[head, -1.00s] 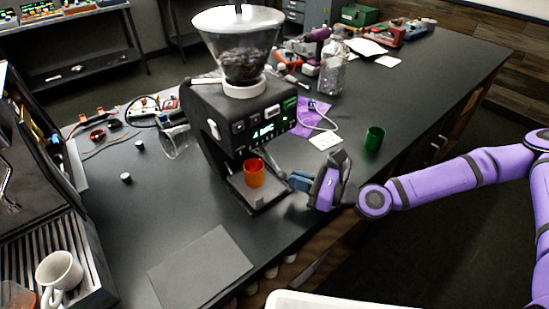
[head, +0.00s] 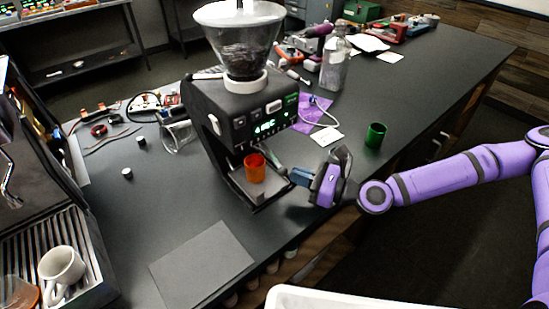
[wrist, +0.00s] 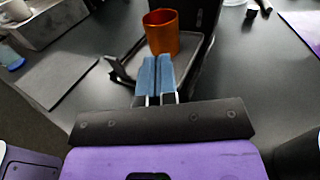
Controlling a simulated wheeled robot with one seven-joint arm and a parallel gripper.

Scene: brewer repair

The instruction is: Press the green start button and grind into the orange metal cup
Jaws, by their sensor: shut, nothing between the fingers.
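The black grinder (head: 222,125) stands on the dark counter, with a clear hopper of beans on top and a lit green display (head: 268,128) on its front. A small green-lit spot, possibly the start button, shows at the front's upper right (head: 290,101). The orange metal cup (head: 254,168) stands upright on the grinder's tray, below the front panel; it also shows in the wrist view (wrist: 161,32). My gripper (head: 294,176) is shut and empty, just right of the tray and cup in the head view. In the wrist view its blue fingertips (wrist: 157,66) are together, pointing toward the cup.
A green cup (head: 375,135) stands on the counter to the right. A purple cloth (head: 312,113) and a clear bottle (head: 335,70) are behind it. A grey mat (head: 202,264) lies in front, and a white mug (head: 61,268) is at left.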

